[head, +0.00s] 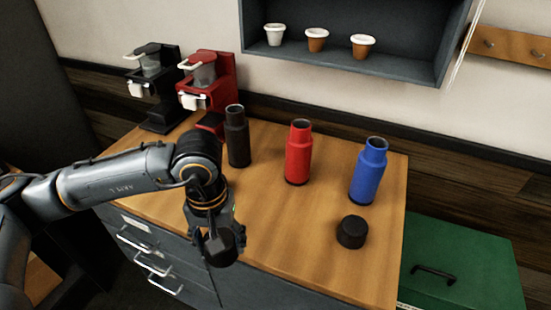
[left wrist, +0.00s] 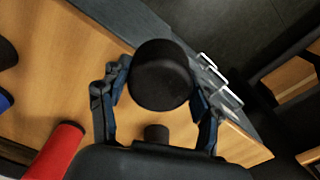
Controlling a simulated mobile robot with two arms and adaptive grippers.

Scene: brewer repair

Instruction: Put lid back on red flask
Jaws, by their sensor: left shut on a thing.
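My left gripper (head: 215,228) is shut on a black lid (head: 222,248) and holds it over the front of the counter, left of the red flask. In the left wrist view, the held lid (left wrist: 160,75) sits between the two fingers of the gripper (left wrist: 158,92). The red flask (head: 298,155) stands upright on the counter with its top uncovered. It also shows in the left wrist view (left wrist: 57,148) at lower left. A second black lid (head: 352,232) rests on the counter at the right. My right gripper is not in view.
A black flask (head: 237,138) and a blue flask (head: 368,172) stand upright on either side of the red one, both uncovered. Black (head: 155,90) and red (head: 208,80) brewers stand at back left. A shelf holds small cups (head: 317,40). The counter's front middle (head: 290,240) is clear.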

